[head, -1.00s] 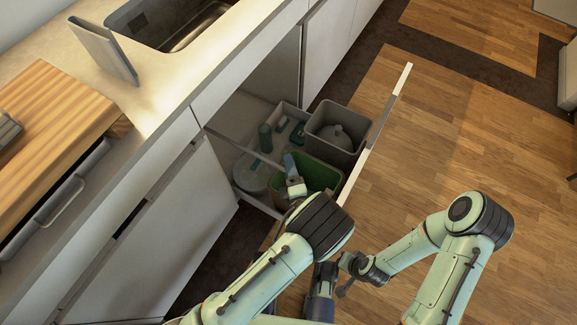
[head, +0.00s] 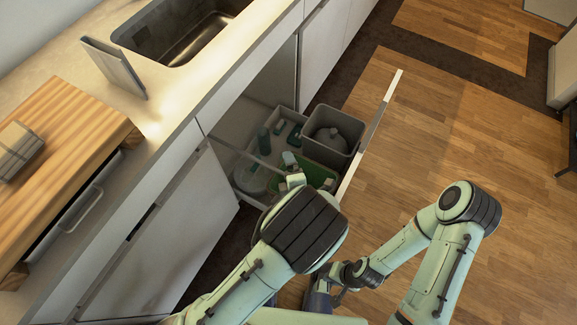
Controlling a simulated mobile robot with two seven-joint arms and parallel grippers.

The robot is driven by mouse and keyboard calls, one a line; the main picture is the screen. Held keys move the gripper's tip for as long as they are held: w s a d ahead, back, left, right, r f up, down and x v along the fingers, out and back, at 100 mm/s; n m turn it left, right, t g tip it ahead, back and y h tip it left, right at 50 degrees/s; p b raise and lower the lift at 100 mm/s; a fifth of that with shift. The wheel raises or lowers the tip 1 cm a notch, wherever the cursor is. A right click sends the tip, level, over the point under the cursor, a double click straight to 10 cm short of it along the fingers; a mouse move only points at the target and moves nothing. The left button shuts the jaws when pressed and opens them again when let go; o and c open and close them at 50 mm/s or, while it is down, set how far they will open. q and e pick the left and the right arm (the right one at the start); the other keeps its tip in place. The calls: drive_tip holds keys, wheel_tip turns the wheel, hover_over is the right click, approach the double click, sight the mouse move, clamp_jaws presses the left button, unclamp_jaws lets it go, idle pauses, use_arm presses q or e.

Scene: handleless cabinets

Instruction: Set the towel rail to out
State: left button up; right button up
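A grey U-shaped bar (head: 83,210) stands out below the wooden board at the left; it may be the towel rail, but I cannot tell for sure. My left arm reaches up over the open pull-out. Its wrist end (head: 295,180) is over the green bin, far to the right of the bar, and its fingers are not clear. My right gripper (head: 343,276) is low in the middle, in front of the pull-out and away from the bar. Its fingers are small and dark, and their opening cannot be made out.
The under-sink pull-out is open, with a grey bin (head: 333,133), a green bin (head: 318,173) and bottles inside. Its white front panel (head: 372,130) juts over the floor. A wooden board (head: 60,150), an upright grey panel (head: 114,67) and a sink (head: 185,35) are on the counter.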

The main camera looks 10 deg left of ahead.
use_arm(q)
drive_tip(key=w+r+t, duration=0.1)
drive_tip(key=r+t, duration=0.1)
drive_tip(key=r, duration=0.2)
drive_tip(key=w+r+t+y, duration=0.1)
drive_tip(key=r, duration=0.4)
drive_tip(key=w+a+r+t+y, duration=0.1)
drive_tip(key=r+t, duration=0.1)
drive_tip(key=r, duration=0.2)
drive_tip(key=shift+a+r+n+t, duration=0.1)
drive_tip(key=shift+r+n+t, duration=0.2)
drive_tip(key=shift+r, duration=0.05)
drive_tip(key=c, duration=0.4)
drive_tip(key=shift+r+p, duration=0.3)
drive_tip(key=shift+r, duration=0.15)
drive_tip(key=shift+s+f+y, duration=0.1)
drive_tip(key=shift+f+y, duration=0.05)
drive_tip(key=shift+y, duration=0.15)
drive_tip(key=shift+c, duration=0.2)
